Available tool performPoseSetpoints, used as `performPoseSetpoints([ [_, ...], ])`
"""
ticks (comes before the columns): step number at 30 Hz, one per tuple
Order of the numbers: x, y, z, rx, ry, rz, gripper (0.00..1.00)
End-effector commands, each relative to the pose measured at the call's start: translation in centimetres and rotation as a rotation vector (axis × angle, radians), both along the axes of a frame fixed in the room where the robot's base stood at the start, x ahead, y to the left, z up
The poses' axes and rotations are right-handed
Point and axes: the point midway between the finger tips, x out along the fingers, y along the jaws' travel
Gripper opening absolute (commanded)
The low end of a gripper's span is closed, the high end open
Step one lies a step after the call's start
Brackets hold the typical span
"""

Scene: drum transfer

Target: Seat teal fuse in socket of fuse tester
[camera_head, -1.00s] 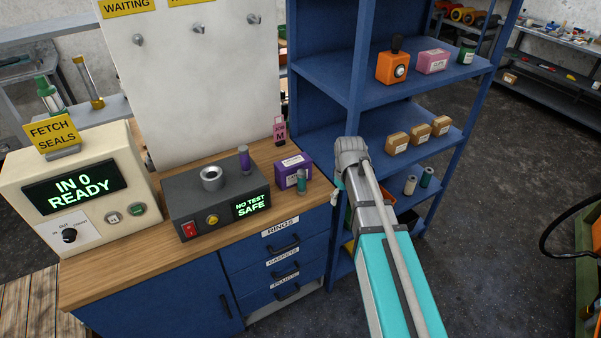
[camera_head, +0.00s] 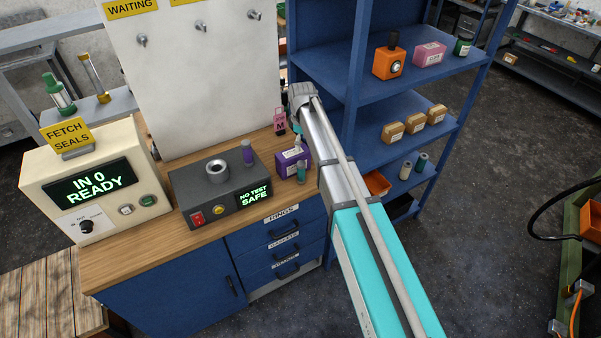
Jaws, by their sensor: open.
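The teal fuse (camera_head: 301,172) stands upright on the wooden bench, right of the fuse tester and in front of a purple box. The fuse tester (camera_head: 190,190) is a dark grey box whose display reads "NO TEST SAFE". Its round metal socket (camera_head: 217,171) on top looks empty. My gripper (camera_head: 297,138) is open, small and partly hidden under my wrist. It appears just above and behind the teal fuse, near the purple box; the exact gap is unclear.
The purple box (camera_head: 282,160) and a pink tag (camera_head: 280,121) marked M are close to my gripper. The cream "FETCH SEALS" machine (camera_head: 60,195) stands left of the tester. A blue shelf (camera_head: 345,85) rises at the right, near my arm. The bench front right of the tester is narrow.

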Motion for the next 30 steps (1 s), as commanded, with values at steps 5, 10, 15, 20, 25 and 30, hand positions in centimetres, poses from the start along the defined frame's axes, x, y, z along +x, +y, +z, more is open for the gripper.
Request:
performPoseSetpoints([
  [5,0.0,0.0,-0.3,0.0,0.0,-0.001,0.86],
  [10,0.0,0.0,-1.3,0.0,0.0,-0.001,0.86],
  [15,0.0,0.1,-2.7,0.0,0.0,-0.001,0.86],
  [20,0.0,0.1,-3.9,0.0,0.0,-0.001,0.86],
  [25,0.0,0.1,-5.2,0.0,0.0,0.0,0.86],
  [30,0.0,0.1,-6.5,0.0,0.0,0.0,0.86],
])
